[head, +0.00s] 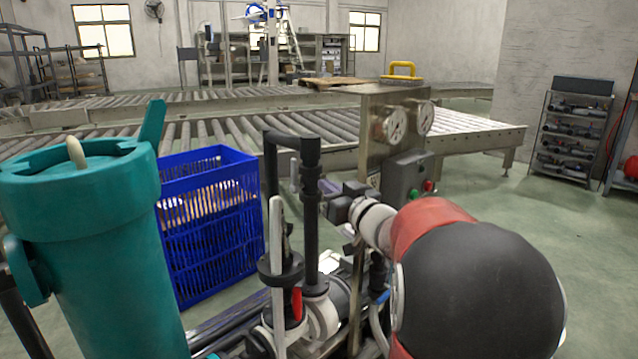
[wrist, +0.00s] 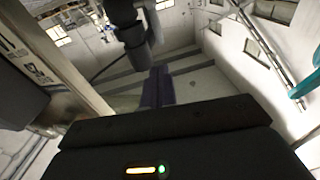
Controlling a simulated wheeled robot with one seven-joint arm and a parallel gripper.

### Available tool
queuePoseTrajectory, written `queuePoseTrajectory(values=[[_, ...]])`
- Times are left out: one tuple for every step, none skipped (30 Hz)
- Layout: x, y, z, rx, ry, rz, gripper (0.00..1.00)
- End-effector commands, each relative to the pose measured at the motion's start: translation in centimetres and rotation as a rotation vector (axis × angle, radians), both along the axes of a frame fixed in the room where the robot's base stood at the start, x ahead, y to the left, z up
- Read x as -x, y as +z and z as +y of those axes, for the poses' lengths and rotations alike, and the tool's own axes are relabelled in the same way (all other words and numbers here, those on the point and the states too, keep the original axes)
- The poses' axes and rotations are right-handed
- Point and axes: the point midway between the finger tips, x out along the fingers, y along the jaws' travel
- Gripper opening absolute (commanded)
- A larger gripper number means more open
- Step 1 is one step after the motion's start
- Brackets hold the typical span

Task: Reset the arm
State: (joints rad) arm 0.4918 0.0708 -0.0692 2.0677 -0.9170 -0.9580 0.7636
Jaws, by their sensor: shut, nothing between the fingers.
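My gripper (wrist: 159,80) shows in the wrist view as two narrow dark purple fingers close together, shut with nothing held. In the head view my arm reaches from the lower right, with a large red and black joint and a white link. Its dark end is near the middle, beside the black upright pipe (head: 311,215) and below the gauge panel (head: 388,160). The small purple fingers seem to show there, partly hidden. A black pipe (wrist: 130,30) is close to the fingers in the wrist view.
A teal canister (head: 85,240) stands close at left, with a blue crate (head: 208,230) behind it. Two pressure gauges (head: 395,124) are on the panel. Roller conveyors (head: 230,130) cross behind. A shelf rack (head: 570,135) stands at right; green floor there is open.

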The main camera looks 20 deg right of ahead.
Motion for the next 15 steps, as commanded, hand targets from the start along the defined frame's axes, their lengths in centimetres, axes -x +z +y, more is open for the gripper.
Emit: queuePoseTrajectory(values=[[0.8, 0.0, -0.2, 0.001, -0.003, -0.001, 0.0], [1.2, 0.0, -0.3, 0.001, -0.003, -0.001, 0.0], [1.6, 0.0, -0.3, 0.002, -0.002, -0.001, 0.0], [1.8, 0.0, -0.4, 0.002, -0.002, -0.001, 0.0], [2.0, 0.0, -0.4, 0.001, -0.001, -0.001, 0.0], [2.2, 0.0, -0.4, 0.001, -0.001, 0.0, 0.0], [2.3, 0.0, -0.4, 0.0, -0.001, 0.0, 0.0], [2.4, 0.0, -0.4, 0.0, -0.001, 0.0, 0.0], [2.4, 0.0, -0.4, 0.0, -0.001, 0.0, 0.0], [2.5, 0.0, -0.4, 0.0, -0.001, 0.0, 0.0], [2.5, 0.0, -0.4, 0.0, -0.001, 0.0, 0.0], [2.5, 0.1, -0.4, 0.002, -0.005, 0.001, 0.0], [2.5, 0.1, -0.3, 0.004, -0.011, 0.003, 0.0], [2.6, 0.2, -0.2, 0.008, -0.024, 0.007, 0.0], [2.6, 0.4, 0.0, 0.012, -0.046, 0.015, 0.0]])
